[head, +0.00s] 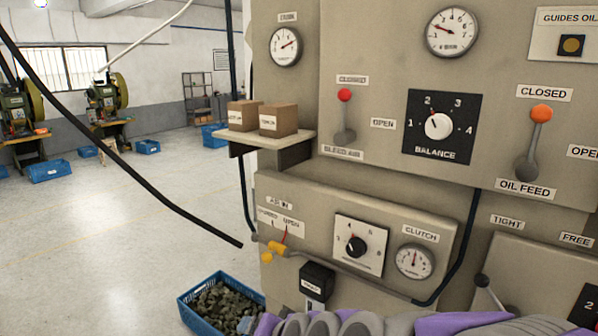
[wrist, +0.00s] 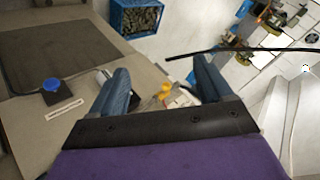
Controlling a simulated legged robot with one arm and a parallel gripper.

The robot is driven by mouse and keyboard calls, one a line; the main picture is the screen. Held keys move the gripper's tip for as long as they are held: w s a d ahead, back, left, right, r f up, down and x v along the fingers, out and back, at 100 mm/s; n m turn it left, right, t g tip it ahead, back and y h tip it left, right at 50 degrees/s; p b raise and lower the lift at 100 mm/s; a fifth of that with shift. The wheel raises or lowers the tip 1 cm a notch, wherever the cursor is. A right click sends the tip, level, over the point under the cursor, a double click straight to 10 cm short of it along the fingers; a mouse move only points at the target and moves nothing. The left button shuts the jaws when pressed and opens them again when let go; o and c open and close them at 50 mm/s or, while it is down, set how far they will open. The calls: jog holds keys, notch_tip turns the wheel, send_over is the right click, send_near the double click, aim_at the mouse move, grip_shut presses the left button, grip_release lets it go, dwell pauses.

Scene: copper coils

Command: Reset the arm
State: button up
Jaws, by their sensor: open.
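My gripper (wrist: 161,84) shows in the wrist view as two blue-grey fingers spread wide apart on a dark bar. It is open, and nothing is held between the fingers. Beyond the gap I see a yellow valve handle (wrist: 165,91) on the machine's front; it also shows in the head view (head: 276,247). In the head view, the purple and grey parts of my arm lie along the bottom edge, right of centre. The fingertips cannot be made out there.
The beige machine panel (head: 385,185) fills the right side, with a red-knobbed lever (head: 344,115), an orange-knobbed lever (head: 538,130), dials and gauges. A shelf (head: 268,144) carries two small boxes. A blue crate (head: 188,315) of dark pieces stands on the floor. Open floor lies left.

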jog(key=s+d+f+n+g+h+b, duration=0.1)
jog(key=s+d+f+g+h, duration=0.2)
jog(key=s+d, duration=0.7)
jog(key=s+d+f+n+g+h+b, duration=0.1)
jog(key=s+d+g, duration=0.5)
jog(key=s, duration=1.1)
jog(key=d+f+h+b, duration=0.1)
jog(key=d+f+h, duration=0.1)
jog(key=d+f, duration=0.1)
jog(key=shift+s+d+f+n+g, duration=0.3)
jog(key=shift+d+f+n, duration=0.1)
jog(key=shift+d, duration=0.5)
